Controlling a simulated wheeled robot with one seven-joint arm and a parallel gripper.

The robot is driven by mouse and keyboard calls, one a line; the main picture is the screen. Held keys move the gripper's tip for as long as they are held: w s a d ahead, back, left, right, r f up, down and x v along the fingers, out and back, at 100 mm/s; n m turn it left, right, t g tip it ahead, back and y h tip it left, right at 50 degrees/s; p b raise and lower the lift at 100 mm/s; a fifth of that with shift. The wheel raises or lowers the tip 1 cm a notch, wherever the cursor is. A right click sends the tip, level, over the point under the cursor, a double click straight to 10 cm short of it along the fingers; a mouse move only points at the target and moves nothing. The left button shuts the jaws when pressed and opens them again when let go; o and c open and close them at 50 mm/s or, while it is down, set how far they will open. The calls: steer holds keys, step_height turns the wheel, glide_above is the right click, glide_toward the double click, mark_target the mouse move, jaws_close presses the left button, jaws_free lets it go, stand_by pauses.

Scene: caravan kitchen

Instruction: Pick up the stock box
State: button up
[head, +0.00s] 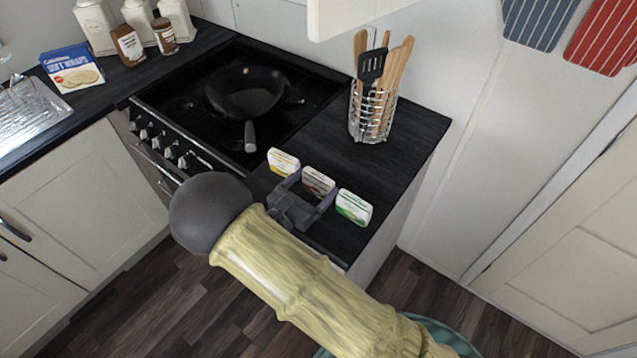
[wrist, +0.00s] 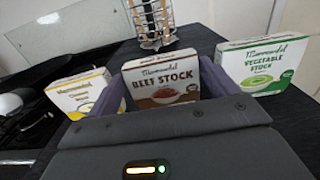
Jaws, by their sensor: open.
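Three small stock boxes stand in a row on the dark worktop. The beef stock box (wrist: 160,80), white and brown, is the middle one; it also shows in the head view (head: 318,182). The yellow-labelled box (head: 283,162) is at its left and the green vegetable stock box (head: 353,207) at its right; both show in the wrist view, yellow (wrist: 80,93) and green (wrist: 264,68). My gripper (head: 307,189) is open, its purple fingers on either side of the beef stock box. I cannot tell whether they touch it.
A wire utensil holder (head: 372,112) with wooden tools stands behind the boxes. A pan (head: 246,95) rests on the black hob at the left. The dark worktop (head: 412,125) is clear at the back right. A wraps packet (head: 72,69) and jars are far left.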

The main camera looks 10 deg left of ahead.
mark_target(323, 176)
steer(key=p+x, duration=0.1)
steer(key=x, duration=0.3)
steer(key=shift+d+r, duration=0.1)
stand_by(0.3)
steer(key=c, duration=0.7)
steer(key=shift+c, duration=0.2)
step_height(323, 176, up, 10)
steer(key=b, duration=0.1)
stand_by(0.4)
